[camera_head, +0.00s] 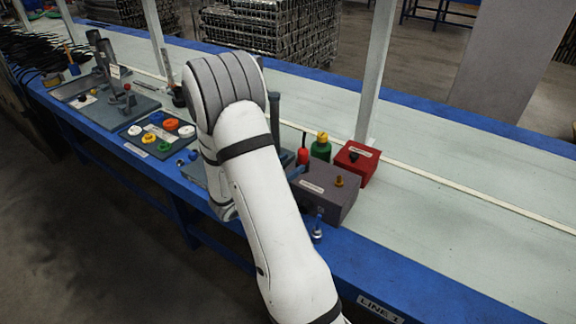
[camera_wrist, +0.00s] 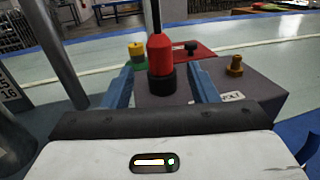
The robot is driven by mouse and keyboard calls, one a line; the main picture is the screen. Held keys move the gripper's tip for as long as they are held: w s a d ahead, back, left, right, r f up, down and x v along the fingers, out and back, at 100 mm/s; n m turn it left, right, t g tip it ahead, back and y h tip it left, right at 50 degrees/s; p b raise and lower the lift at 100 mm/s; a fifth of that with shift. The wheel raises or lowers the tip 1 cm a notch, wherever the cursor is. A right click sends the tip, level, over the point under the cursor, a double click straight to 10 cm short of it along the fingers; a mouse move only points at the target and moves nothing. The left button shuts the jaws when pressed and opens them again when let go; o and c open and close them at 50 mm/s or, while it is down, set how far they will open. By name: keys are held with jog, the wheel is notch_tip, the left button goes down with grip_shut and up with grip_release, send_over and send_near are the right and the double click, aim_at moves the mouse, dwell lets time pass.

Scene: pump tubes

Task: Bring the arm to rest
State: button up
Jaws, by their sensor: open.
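My arm (camera_head: 265,190) reaches over the blue-edged bench and bends down at its far end. My gripper (camera_wrist: 162,75) shows in the wrist view with its two blue fingers spread apart. A red piece (camera_wrist: 160,54) with a black base and a thin dark top stands upright in the picture between the fingers, with a gap on both sides. It also shows in the head view (camera_head: 303,156), just right of the arm. In the head view, one blue finger shows beside the arm, and the rest of the gripper is hidden.
A grey box (camera_head: 325,188) with a brass fitting stands close right of the gripper. A red box (camera_head: 357,163) and a green bottle with yellow cap (camera_head: 321,148) stand behind it. A dark post (camera_head: 275,120) rises beside the arm. Coloured rings (camera_head: 160,132) lie left. The bench right is clear.

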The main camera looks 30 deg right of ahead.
dwell(0.5)
jog(key=s+a+r+m+g+y+p, duration=0.3)
jog(key=s+r+m+y+p, duration=0.1)
jog(key=s+r+m, duration=0.25)
jog(key=s+a+r+m+g+y+p, duration=0.3)
jog(key=s+r+m+y+p, duration=0.15)
jog(key=s+r, duration=0.35)
jog(key=s+a+r+m+t+y+p, duration=0.2)
jog(key=a+r+m+t+y+p, duration=0.1)
jog(key=a, duration=0.5)
jog(key=s+a+r+m+t+y+p, duration=0.2)
jog(key=a+r+m+y+p, duration=0.2)
jog(key=a+r, duration=0.4)
jog(key=shift+a+m+t+y+p, duration=0.35)
jog(key=shift+a+m+y, duration=0.2)
jog(key=shift+m+y, duration=0.5)
jog(key=shift+s, duration=0.1)
jog(key=shift+c, duration=0.5)
